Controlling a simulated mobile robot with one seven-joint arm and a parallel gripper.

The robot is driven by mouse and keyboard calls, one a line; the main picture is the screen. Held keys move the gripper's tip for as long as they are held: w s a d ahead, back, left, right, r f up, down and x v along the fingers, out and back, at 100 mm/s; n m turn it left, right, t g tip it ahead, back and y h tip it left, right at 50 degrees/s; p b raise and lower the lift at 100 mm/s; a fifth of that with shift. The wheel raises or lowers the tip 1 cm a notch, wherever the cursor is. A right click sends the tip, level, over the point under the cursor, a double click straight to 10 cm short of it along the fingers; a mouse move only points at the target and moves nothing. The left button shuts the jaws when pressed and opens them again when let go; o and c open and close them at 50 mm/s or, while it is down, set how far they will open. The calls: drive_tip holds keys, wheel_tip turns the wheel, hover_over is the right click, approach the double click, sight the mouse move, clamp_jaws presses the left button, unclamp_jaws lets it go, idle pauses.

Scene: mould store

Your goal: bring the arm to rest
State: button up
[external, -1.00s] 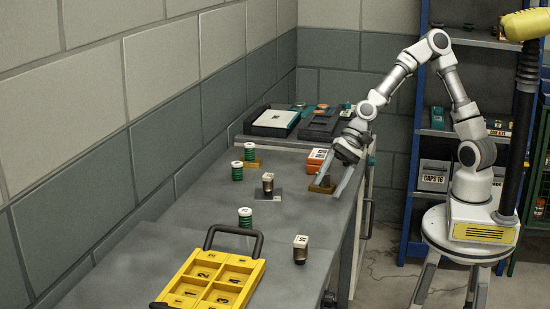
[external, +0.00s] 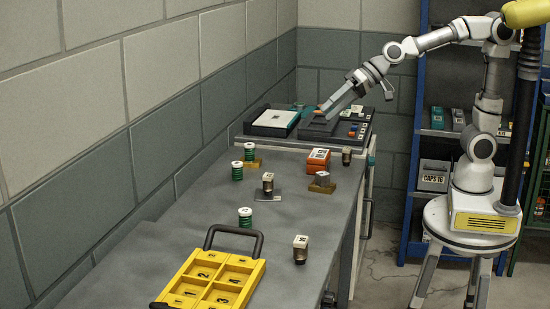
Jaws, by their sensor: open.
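My gripper (external: 336,102) is at the end of my arm, which reaches left over the far end of the grey bench (external: 215,190). The fingers are apart and nothing shows between them. They are above or in front of the dark tray (external: 318,127) at the back of the bench; whether they touch it I cannot tell. The fingers hide part of that tray.
A yellow numbered tray (external: 213,273) lies at the near end. A blue shelf (external: 413,190) stands behind my arm.

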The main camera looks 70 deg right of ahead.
drive_tip(key=s+d+f+n+g+h+b, duration=0.2)
drive_tip(key=s+d+f+h+b, duration=0.1)
drive_tip(key=s+d+f, duration=0.55)
drive_tip(key=s+d+f+n+g+h+b, duration=0.1)
drive_tip(key=s+d+f+n+h+b, duration=0.3)
drive_tip(key=s+d, duration=0.8)
wheel_tip(320, 180, up, 17)
drive_tip(key=m+y+p, duration=0.1)
drive_tip(key=m+p, duration=0.1)
drive_tip(key=p, duration=1.7)
drive_tip(key=shift+s+r+y, duration=0.15)
drive_tip(key=shift+r+y, duration=0.05)
drive_tip(key=shift+y, duration=0.2)
